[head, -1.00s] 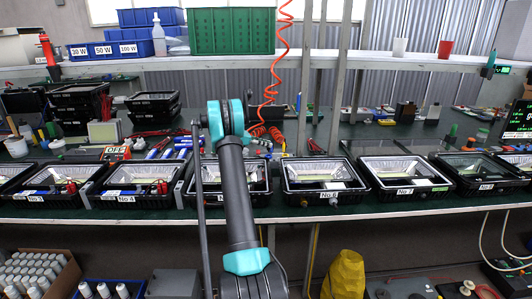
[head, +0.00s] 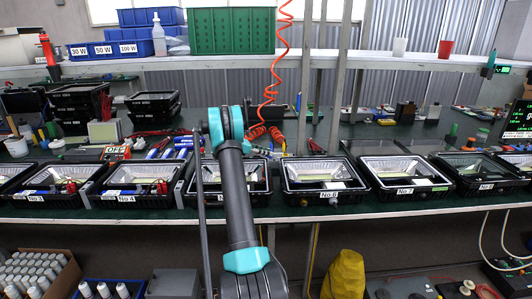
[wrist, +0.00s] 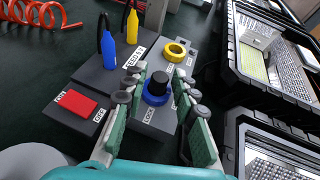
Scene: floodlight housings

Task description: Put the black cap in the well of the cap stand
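A black cap (wrist: 156,77) shows in the wrist view, with a blue collar (wrist: 155,95) around its lower part. It is at a dark grey block (wrist: 152,121) with a white label. My gripper (wrist: 160,82) is open, with its green fingers on either side of the cap and collar; a gap shows on the right. A yellow ring (wrist: 175,51) with a dark centre sits on grey just beyond; I cannot tell whether this is the cap stand's well. In the head view my arm hides the gripper and the cap.
Black floodlight housings (wrist: 265,60) line the right side. An orange coiled hose (head: 271,90) hangs behind my arm in the head view.

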